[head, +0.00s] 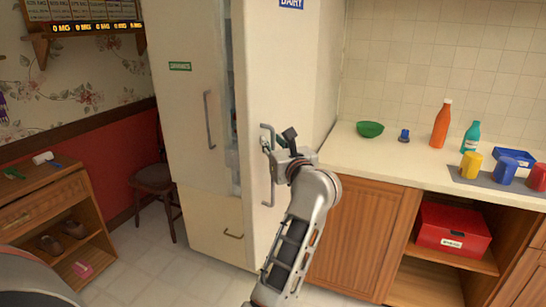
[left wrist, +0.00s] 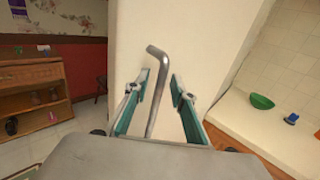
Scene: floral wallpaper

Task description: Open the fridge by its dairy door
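The fridge (head: 190,120) is tall and cream, with two upper doors. The dairy door (head: 285,70) is the right one, with a blue DAIRY label (head: 291,3). A gap with bits of the inside showing runs along its left edge, so it looks slightly ajar. Its grey bar handle (head: 268,195) is upright. My left gripper (head: 278,145) is at the handle. In the left wrist view, the handle (left wrist: 157,85) stands between the fingers of my left gripper (left wrist: 162,82), which look open, with space beside the bar. My right gripper is not in view.
The counter (head: 390,158) right of the fridge holds a green bowl (head: 370,129), bottles and cups. A red box (head: 452,230) sits below it. A chair (head: 155,180) and low wooden cabinet (head: 45,205) stand left. The floor before the fridge is clear.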

